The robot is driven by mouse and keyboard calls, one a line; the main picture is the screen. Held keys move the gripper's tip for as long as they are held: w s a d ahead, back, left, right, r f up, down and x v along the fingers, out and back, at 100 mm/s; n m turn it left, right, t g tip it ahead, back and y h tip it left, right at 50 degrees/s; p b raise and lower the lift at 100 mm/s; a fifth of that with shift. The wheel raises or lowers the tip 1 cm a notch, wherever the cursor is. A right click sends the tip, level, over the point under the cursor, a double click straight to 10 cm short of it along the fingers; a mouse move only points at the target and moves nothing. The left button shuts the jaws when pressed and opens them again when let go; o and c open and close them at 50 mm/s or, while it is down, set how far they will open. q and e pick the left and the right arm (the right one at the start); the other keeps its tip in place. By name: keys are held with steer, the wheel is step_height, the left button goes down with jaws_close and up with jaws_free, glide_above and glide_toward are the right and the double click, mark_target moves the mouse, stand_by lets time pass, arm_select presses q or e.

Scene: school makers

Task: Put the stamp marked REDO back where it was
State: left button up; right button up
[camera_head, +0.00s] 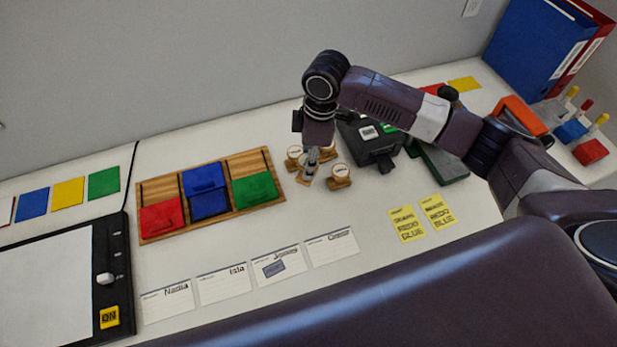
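Several small wooden stamps with round pale tops stand close together at mid-table; one is at the left (294,152) and one at the right front (340,176). I cannot read which is marked REDO. My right gripper (310,172) points down among them, its narrow fingertips at or just above a stamp it partly hides. Whether it grips that stamp is too small to tell. My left gripper is not in view. A wooden tray (147,193) left of the stamps holds red (162,217), blue (207,190) and green (256,189) pads; the blue one looks open.
Name cards lie in front; Johnny's card (290,272) bears a blue-grey mark. Two yellow notes (407,223) lie at right. A black device (372,146) stands behind the stamps. A black-framed board (122,290) is at left, binders (535,45) at back right.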

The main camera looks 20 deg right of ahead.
step_height(320, 180, down, 5)
steer(key=shift+r, duration=0.15)
step_height(320, 180, down, 4)
steer(key=shift+r+p, duration=0.25)
steer(key=shift+p, duration=0.35)
steer(key=shift+f, duration=0.3)
steer(key=shift+f, duration=0.15)
steer(key=o, duration=1.2)
steer(key=r+b, duration=0.1)
steer(key=r, duration=0.3)
steer(key=d+r+b, duration=0.1)
steer(key=r, duration=0.7)
steer(key=shift+s+d+r+b, duration=0.15)
steer(key=shift+s+b, duration=0.1)
steer(key=shift+b, duration=0.15)
